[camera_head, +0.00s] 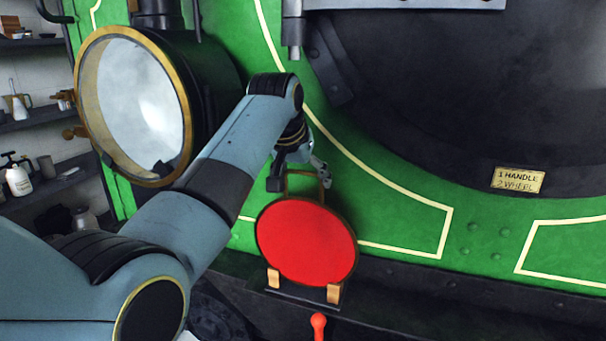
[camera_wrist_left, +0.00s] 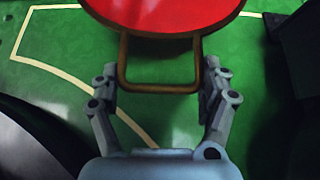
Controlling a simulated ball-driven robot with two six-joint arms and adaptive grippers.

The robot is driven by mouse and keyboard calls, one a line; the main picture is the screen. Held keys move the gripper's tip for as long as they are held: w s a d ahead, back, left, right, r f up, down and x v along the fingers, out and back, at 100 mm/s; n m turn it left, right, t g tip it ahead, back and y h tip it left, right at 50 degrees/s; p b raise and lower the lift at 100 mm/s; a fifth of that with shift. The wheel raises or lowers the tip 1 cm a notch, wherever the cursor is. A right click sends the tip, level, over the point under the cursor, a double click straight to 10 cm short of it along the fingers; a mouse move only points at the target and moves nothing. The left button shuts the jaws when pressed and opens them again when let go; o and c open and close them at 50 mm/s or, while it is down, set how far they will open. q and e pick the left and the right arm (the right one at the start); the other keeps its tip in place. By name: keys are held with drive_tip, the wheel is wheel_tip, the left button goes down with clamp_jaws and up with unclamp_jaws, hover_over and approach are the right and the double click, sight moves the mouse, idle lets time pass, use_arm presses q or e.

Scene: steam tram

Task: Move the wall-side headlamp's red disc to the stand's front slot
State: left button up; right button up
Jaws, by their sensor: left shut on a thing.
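The red disc (camera_head: 305,240) has a dark rim and a brass-coloured wire handle (camera_head: 304,175) on top. My left gripper (camera_head: 299,183) is shut on this handle. The left wrist view shows the handle (camera_wrist_left: 160,87) between the fingers (camera_wrist_left: 161,90), with the red disc (camera_wrist_left: 165,12) beyond. The disc is upright at the stand (camera_head: 300,297), its lower edge at two wooden brackets (camera_head: 334,292). I cannot tell which slot it is in or whether it is fully seated. The wall-side headlamp (camera_head: 135,105) is at left, with a brass rim and clear pale glass. My right gripper is out of view.
The green tram front (camera_head: 400,200) rises close behind the disc. A dark ledge (camera_head: 430,285) runs along its foot. A red knob (camera_head: 318,322) stands just in front of the stand. Shelves (camera_head: 40,120) with bottles and cups are at far left.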

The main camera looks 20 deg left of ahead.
use_arm(q)
drive_tip(key=shift+f, duration=0.75)
idle(0.8)
drive_tip(key=o, duration=1.6)
drive_tip(key=shift+o, duration=0.2)
drive_tip(key=shift+r, duration=0.1)
drive_tip(key=shift+r, duration=2.9)
